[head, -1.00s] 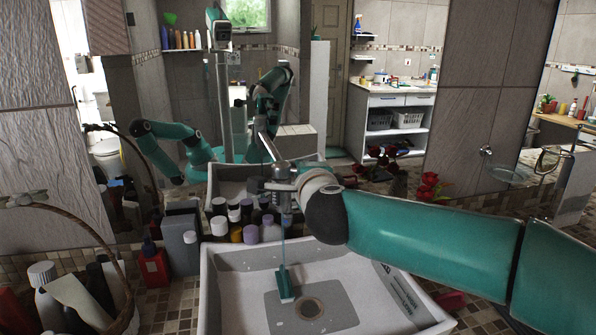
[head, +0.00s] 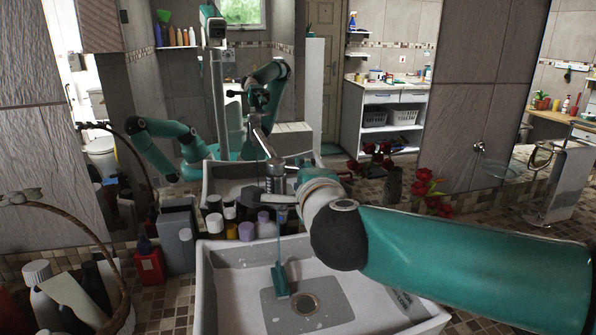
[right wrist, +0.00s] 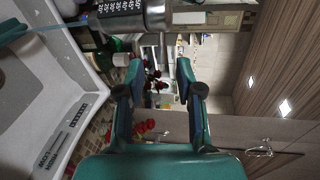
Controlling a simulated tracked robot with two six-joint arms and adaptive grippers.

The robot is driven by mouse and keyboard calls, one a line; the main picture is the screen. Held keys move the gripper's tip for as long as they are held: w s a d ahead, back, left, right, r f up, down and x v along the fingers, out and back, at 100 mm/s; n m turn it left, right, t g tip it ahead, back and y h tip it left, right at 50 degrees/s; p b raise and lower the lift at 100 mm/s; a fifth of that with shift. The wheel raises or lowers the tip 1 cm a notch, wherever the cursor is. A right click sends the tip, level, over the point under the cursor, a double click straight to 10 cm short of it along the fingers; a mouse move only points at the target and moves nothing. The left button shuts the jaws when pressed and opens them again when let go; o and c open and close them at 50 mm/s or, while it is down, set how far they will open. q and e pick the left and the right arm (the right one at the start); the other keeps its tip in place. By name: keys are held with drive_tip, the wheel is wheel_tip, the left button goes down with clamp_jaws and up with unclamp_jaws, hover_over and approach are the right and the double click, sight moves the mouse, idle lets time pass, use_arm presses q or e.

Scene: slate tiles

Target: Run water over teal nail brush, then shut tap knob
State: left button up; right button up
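The teal nail brush (head: 281,279) lies in the white sink (head: 350,296) beside the drain, under the metal tap (head: 275,182). A thin stream of water (head: 279,240) falls from the tap onto it. In the right wrist view the brush (right wrist: 11,31) is at the upper left edge. My right gripper (right wrist: 160,72) is open with nothing between its fingers. The metal tap body (right wrist: 135,17) is just beyond its fingertips. In the head view my right arm reaches in to the tap. I cannot make out the tap knob clearly. My left gripper is not directly in view.
Several capped bottles (head: 246,230) and a grey box (head: 178,238) stand behind and left of the sink. A basket (head: 120,270) of containers is at the left. Red flowers (head: 425,190) stand behind my right arm. A mirror behind the counter reflects my arms.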

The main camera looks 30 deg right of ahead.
drive_tip(key=shift+v, duration=2.75)
drive_tip(key=shift+f, duration=0.1)
